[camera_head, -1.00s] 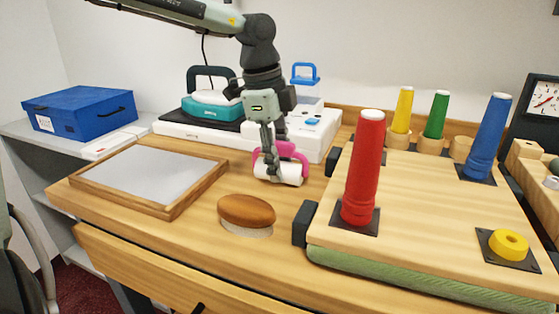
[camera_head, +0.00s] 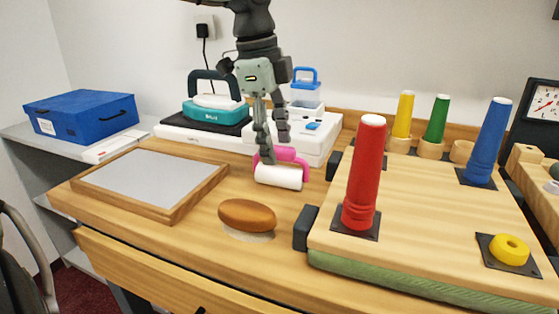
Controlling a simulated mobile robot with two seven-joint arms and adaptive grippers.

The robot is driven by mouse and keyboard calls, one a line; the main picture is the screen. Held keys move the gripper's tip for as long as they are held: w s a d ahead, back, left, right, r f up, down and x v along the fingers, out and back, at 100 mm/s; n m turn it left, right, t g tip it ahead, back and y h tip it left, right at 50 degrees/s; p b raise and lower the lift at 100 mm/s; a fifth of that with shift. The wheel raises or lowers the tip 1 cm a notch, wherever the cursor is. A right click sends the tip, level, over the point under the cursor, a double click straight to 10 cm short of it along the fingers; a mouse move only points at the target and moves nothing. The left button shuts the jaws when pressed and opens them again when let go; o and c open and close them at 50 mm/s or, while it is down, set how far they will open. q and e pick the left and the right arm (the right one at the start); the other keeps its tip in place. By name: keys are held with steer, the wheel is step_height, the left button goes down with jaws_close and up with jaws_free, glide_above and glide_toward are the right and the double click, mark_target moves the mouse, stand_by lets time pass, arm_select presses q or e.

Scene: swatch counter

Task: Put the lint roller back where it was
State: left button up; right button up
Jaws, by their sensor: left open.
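The lint roller (camera_head: 279,176) has a white roll and a pink handle. It lies on the wooden counter, in front of the white machine and behind the brush. My left gripper (camera_head: 276,152) is open and points down just above and behind the roller, its fingers near the pink handle. One finger overlaps the pink part in the picture, and I cannot tell whether it touches. My right gripper is not in view.
A wooden brush (camera_head: 247,215) lies in front of the roller. A framed grey tray (camera_head: 147,183) is to the left. A board (camera_head: 430,220) with a red cone (camera_head: 364,173) stands to the right. A white machine (camera_head: 312,135) is behind.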

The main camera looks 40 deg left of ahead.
mark_target(270, 174)
arm_select(q)
step_height(270, 174, up, 7)
steer(key=s, duration=0.1)
steer(key=shift+a, duration=0.35)
steer(key=shift+f, duration=0.15)
